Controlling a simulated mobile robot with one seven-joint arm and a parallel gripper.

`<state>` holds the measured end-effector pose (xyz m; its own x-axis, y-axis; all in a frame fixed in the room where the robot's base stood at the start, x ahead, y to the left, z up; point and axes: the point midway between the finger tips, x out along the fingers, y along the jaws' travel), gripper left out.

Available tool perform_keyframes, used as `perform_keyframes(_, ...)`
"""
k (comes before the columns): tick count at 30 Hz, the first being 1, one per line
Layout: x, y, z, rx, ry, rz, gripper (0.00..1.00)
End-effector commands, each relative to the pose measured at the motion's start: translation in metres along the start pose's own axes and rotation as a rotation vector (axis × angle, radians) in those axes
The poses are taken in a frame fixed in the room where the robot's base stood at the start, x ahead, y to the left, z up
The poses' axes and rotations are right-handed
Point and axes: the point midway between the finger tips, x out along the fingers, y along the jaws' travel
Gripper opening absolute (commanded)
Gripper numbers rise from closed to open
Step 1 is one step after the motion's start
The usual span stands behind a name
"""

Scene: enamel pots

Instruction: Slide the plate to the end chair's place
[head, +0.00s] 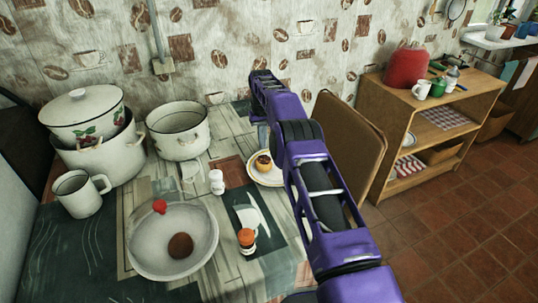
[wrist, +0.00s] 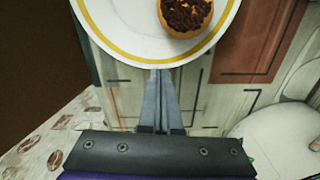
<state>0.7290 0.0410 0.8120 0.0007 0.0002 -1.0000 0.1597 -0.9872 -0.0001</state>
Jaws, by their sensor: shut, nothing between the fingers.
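The plate (head: 252,176), white with a yellow rim, lies on the table and holds a small round pastry with a dark topping (head: 263,163). My arm hides its right part in the head view. In the wrist view the plate (wrist: 110,25) fills the top, with the pastry (wrist: 185,15) on it. My gripper (wrist: 160,72) is shut and empty, its fingertips right at the plate's rim; I cannot tell if they touch it. In the head view the fingers are hidden behind my arm. The end chair (head: 345,145), with a brown back, stands at the table's right end.
Around the plate on the table (head: 290,235) stand a white shaker (head: 216,181), an orange-capped shaker (head: 247,239), a bowl (head: 145,245) with two round items, and an open enamel pot (head: 180,143). Stacked pots (head: 95,160) and a mug (head: 78,195) are left. A wooden shelf (head: 375,105) stands right.

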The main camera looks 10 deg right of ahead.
Motion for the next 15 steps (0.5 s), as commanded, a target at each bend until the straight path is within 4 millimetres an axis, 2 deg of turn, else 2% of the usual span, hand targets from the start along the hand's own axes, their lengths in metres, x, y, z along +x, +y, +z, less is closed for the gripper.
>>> perform_keyframes(5, -0.011, 0.0, 0.0, 0.0, 0.001, 0.0, 0.0)
perform_keyframes(8, -0.029, 0.0, -0.001, 0.0, 0.003, 0.0, 0.0)
perform_keyframes(15, -0.087, 0.0, 0.0, 0.0, 0.001, 0.0, 0.0)
